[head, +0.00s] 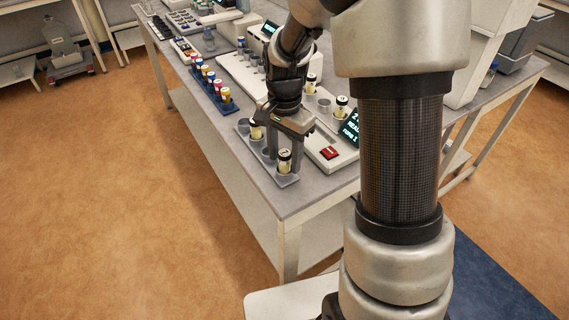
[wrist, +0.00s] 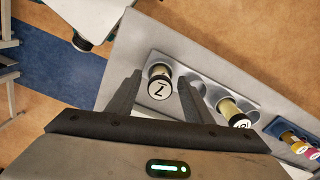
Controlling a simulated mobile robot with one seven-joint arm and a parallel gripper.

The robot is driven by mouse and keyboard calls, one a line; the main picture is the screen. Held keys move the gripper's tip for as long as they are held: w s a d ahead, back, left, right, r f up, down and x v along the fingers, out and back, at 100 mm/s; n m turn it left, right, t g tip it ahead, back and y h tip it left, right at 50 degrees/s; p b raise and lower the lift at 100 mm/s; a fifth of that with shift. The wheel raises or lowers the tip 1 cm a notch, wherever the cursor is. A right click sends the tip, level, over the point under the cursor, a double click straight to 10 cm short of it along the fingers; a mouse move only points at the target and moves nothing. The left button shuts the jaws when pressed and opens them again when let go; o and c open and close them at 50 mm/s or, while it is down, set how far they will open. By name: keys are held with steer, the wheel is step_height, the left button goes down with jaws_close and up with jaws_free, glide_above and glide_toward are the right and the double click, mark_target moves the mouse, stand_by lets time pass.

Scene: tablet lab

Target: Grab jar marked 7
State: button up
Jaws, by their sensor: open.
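The jar marked 7 (wrist: 159,88) has a dark cap with a pale round label and stands in the end cup of a grey rack (wrist: 200,80). In the head view it is the jar (head: 285,162) at the rack's near end, with a yellowish body. My gripper (wrist: 157,98) is open, with one finger on each side of this jar; contact cannot be told. In the head view my gripper (head: 286,146) points down over the near end of the rack (head: 286,181). A second jar (wrist: 233,112) stands further along the rack, its label hard to read.
Empty cups lie between the two jars. A blue rack (head: 226,105) of colour-capped vials stands further back on the bench. Right of my gripper is a white device with a red button (head: 330,153) and a green-text display (head: 350,127). The bench edge is close on the left.

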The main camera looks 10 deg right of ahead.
steer(key=shift+f, duration=0.3)
steer(key=c, duration=1.1)
